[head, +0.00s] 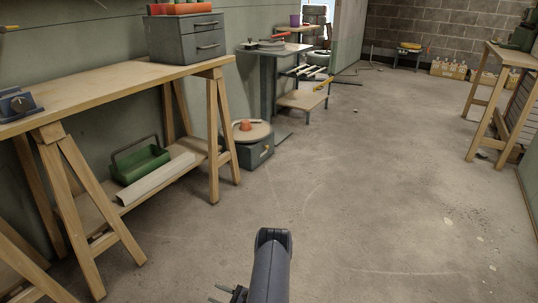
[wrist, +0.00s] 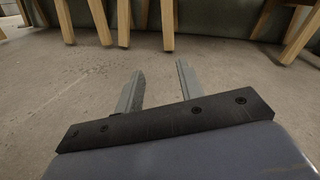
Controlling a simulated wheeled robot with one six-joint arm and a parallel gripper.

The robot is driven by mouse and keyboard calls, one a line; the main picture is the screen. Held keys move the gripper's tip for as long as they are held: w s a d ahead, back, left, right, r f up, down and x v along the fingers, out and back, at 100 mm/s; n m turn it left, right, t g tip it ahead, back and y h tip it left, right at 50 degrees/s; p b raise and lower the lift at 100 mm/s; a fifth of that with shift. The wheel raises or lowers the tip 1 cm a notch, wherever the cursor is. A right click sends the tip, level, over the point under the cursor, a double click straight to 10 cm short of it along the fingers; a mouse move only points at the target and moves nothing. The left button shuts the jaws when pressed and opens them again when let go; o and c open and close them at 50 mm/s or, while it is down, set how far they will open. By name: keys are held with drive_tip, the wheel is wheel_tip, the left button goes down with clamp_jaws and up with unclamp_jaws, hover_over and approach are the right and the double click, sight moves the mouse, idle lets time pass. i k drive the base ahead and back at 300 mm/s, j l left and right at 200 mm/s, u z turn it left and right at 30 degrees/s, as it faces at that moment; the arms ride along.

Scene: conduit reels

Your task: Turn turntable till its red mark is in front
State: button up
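A low turntable with a round tan top (head: 252,131) on a grey base (head: 257,152) stands on the floor just beyond the right end of the near workbench. A small orange-red thing (head: 246,125) sits on its top, toward the back left; whether it is the red mark, I cannot tell. No other red mark can be made out at this size. My gripper (wrist: 157,71) is open and empty in the wrist view, over bare floor. In the head view my arm is at the bottom middle, well short of the turntable, with the fingers partly cut off.
A wooden workbench (head: 110,90) with a grey drawer box (head: 187,40) stands at left. A green tool tray (head: 140,163) lies on its lower shelf. A grey stand (head: 268,85) is behind the turntable. Another trestle table (head: 512,56) is at right. The middle floor is clear.

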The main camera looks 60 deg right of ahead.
sight(244, 132)
drive_tip(key=i+l, duration=0.15)
drive_tip(key=l, duration=0.4)
drive_tip(key=i+l, duration=0.15)
drive_tip(key=l, duration=0.45)
drive_tip(key=i+l+z, duration=0.1)
drive_tip(key=l, duration=0.45)
drive_tip(key=i+l, duration=0.25)
drive_tip(key=l, duration=0.35)
drive_tip(key=i+l, duration=0.2)
drive_tip(key=l, duration=0.35)
drive_tip(key=i+l, duration=0.15)
drive_tip(key=l, duration=0.4)
drive_tip(key=i+l+z, duration=0.1)
drive_tip(key=l, duration=0.45)
drive_tip(key=i+l, duration=0.3)
drive_tip(key=l, duration=0.25)
drive_tip(key=i+l, duration=0.2)
drive_tip(key=k, duration=0.15)
